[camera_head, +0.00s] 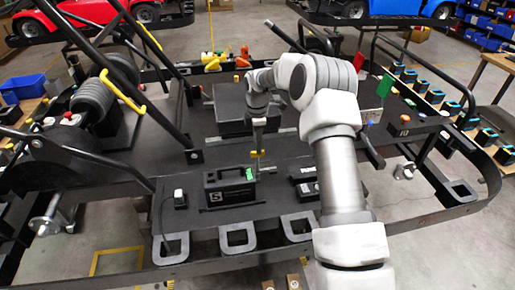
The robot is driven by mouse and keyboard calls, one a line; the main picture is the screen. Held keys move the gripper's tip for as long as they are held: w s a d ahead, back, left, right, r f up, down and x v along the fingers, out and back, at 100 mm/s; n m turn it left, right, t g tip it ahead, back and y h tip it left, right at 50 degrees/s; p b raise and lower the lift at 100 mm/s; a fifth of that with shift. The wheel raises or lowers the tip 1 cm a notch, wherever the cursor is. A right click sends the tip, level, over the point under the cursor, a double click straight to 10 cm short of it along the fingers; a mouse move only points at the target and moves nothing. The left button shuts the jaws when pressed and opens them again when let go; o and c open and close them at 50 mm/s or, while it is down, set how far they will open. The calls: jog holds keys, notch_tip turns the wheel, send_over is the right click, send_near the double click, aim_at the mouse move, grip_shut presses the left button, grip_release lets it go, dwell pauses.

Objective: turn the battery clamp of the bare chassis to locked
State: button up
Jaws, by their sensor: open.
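The bare chassis (205,153) is a black frame with a flat dark floor, filling the middle of the view. On its floor stands a black box with a carry handle (228,190), which looks like a battery, with a green tag (250,174) at its upper right corner. A slim upright piece with a yellow band (257,154) shows just behind the box; I cannot tell if it is the battery clamp, or how the clamp is turned. My gripper (258,121) points down above this piece, open; contact is unclear. The fingertips are small and hard to make out.
A second dark box (304,180) stands right of the battery, partly behind my arm. A black block (232,108) lies behind my gripper. Several small blocks line the right rail.

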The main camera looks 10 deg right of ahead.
jog(key=shift+f, duration=1.5)
jog(key=shift+c, duration=0.2)
grip_shut()
